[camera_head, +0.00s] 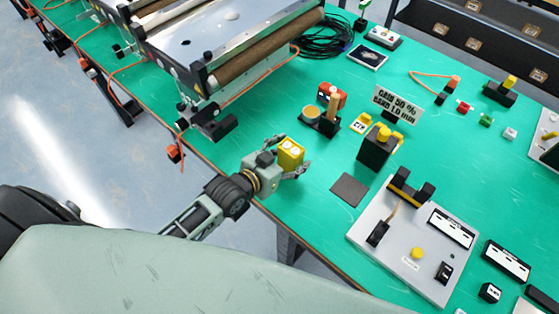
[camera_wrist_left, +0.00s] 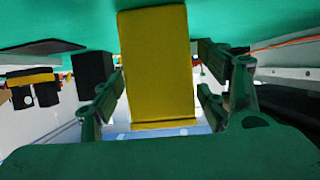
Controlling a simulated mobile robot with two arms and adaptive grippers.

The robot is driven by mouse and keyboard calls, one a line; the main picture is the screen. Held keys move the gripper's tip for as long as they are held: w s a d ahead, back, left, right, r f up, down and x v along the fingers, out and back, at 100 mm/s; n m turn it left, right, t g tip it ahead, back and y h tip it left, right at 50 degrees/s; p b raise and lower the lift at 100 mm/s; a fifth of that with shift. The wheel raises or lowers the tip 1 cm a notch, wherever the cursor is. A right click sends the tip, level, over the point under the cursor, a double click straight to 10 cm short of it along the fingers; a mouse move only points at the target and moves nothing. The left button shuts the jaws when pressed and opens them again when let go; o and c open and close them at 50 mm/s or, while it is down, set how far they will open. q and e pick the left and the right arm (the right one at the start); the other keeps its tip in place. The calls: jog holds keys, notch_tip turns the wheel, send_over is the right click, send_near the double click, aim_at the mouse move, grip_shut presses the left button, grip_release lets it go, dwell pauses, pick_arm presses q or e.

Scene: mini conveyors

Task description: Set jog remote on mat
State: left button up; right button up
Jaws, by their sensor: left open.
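The jog remote is a small yellow box (camera_head: 291,152) with pale round buttons on top, near the front edge of the green table. My left gripper (camera_head: 288,160) is around it, with fingers spread on both sides. In the left wrist view the yellow box (camera_wrist_left: 157,65) stands between the fingers (camera_wrist_left: 160,95), with gaps visible on both sides. Its lower part is partly hidden in the head view. The mat (camera_head: 349,189), a flat dark grey square, lies bare on the table to the right of the gripper. My right gripper is not in view.
A black box with a yellow knob (camera_head: 377,147) stands behind the mat. A grey control panel (camera_head: 408,245) lies right of it. A stand with a wooden handle (camera_head: 325,118) is behind the gripper. A roller conveyor (camera_head: 230,45) stands at the back left.

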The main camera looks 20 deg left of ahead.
pick_arm(q)
jog(key=b+v, duration=0.1)
jog(key=v, duration=1)
jog(key=shift+s, duration=0.3)
